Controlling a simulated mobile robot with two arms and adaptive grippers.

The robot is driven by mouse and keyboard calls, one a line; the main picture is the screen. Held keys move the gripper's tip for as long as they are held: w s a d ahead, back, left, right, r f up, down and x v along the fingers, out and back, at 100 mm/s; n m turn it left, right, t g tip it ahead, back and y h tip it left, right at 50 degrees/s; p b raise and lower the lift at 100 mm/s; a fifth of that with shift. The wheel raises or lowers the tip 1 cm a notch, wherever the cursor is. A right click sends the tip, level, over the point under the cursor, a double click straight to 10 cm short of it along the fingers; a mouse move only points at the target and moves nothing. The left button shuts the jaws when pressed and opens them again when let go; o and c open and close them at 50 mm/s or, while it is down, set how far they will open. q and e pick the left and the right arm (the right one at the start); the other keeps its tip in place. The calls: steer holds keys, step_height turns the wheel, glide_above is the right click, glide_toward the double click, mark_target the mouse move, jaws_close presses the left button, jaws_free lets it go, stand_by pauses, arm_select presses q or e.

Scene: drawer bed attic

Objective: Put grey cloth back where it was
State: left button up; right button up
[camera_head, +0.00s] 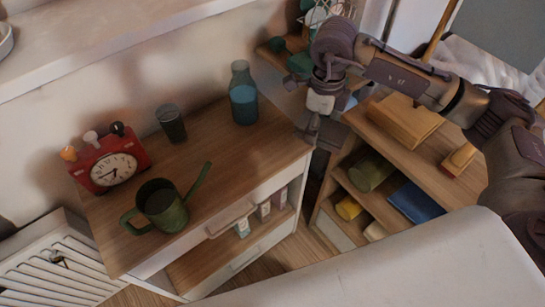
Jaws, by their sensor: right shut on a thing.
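My right gripper (323,132) comes in from the upper right and points down beside the right corner of the wooden-topped dresser (215,150). It is shut on a small grey thing, hard to tell from the fingers. I cannot make out whether this is the grey cloth, and no other grey cloth shows clearly. My left gripper is not in view.
On the dresser stand a red clock (108,162), a green watering can (163,205), a dark glass (171,124) and a blue bottle (243,95). A wooden shelf unit (400,150) with several items stands right. A pale surface (400,265) fills the front.

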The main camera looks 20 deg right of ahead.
steer(key=w+a+f+p, duration=0.1)
steer(key=w+a+f, duration=0.2)
steer(key=a, duration=0.2)
glide_above(269, 153)
step_height(269, 153, down, 4)
steer(key=shift+r+p, duration=0.1)
steer(key=shift+p, duration=0.25)
step_height(269, 153, down, 4)
steer(key=shift+r+p, duration=0.1)
steer(key=shift+p, duration=0.2)
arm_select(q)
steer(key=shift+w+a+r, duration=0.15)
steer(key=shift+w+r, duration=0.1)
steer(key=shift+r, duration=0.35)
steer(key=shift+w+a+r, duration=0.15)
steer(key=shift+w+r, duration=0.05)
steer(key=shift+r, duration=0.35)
arm_select(e)
steer(key=shift+w, duration=0.1)
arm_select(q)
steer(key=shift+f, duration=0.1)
arm_select(e)
steer(key=shift+f, duration=0.25)
steer(key=o, duration=1.1)
